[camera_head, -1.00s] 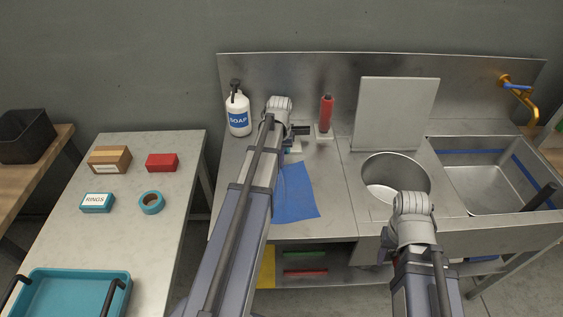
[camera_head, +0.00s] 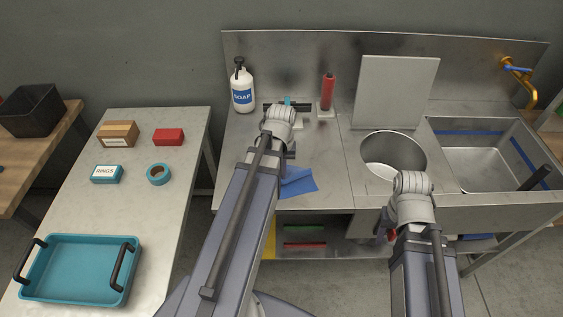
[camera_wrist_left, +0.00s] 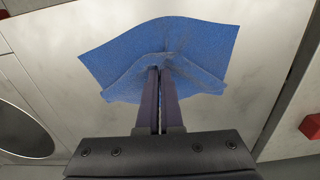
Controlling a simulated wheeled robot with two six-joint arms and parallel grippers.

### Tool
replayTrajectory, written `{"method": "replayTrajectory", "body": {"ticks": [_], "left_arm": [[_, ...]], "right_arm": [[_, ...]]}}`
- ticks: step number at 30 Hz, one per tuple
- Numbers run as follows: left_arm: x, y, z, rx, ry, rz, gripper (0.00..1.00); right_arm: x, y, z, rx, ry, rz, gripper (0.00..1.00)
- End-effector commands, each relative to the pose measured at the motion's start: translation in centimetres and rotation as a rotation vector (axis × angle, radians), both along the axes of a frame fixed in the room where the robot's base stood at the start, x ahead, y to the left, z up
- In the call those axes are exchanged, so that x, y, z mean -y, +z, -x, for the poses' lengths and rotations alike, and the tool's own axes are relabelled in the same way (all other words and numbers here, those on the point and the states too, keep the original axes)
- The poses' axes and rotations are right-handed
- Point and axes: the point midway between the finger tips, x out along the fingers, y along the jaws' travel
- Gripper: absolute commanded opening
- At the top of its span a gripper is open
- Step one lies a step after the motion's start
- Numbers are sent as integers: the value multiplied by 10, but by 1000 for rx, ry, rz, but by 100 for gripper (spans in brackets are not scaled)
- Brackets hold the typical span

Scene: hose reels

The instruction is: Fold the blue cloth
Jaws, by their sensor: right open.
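The blue cloth (camera_head: 298,183) lies on the steel counter, partly hidden behind my left arm in the head view. In the left wrist view the cloth (camera_wrist_left: 160,50) is raised and creased around the fingertips, with a doubled layer along its near edge. My left gripper (camera_wrist_left: 160,72) has its fingers close together, pinching the cloth; in the head view its fingers are hidden by the arm. My right gripper (camera_head: 388,232) is open, low beside the counter's front edge, mostly hidden behind its own wrist. It is apart from the cloth.
A soap bottle (camera_head: 242,88), a dark bar-shaped tool (camera_head: 300,107) and a red bottle (camera_head: 327,90) stand behind the cloth. A round basin (camera_head: 393,150) and a sink (camera_head: 480,158) are to the right. A side table (camera_head: 185,210) with a teal tray (camera_head: 80,238) is left.

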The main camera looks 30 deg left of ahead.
Motion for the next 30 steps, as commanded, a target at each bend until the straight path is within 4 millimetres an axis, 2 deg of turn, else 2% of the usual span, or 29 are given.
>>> {"method": "replayTrajectory", "body": {"ticks": [1, 3, 12, 30], "left_arm": [[2, -12, 5, 0, -1, 0, 0], [4, -16, 7, 0, -2, 0, 0], [5, -15, 8, 0, -3, 0, 0], [5, -15, 8, 0, -3, 0, 46]], "right_arm": [[0, -12, 0, 0, 0, 0, 50], [0, -16, 0, 0, 0, 0, 50], [0, -15, 0, 0, 0, 0, 50], [0, -15, 0, 0, 0, 0, 50]]}}
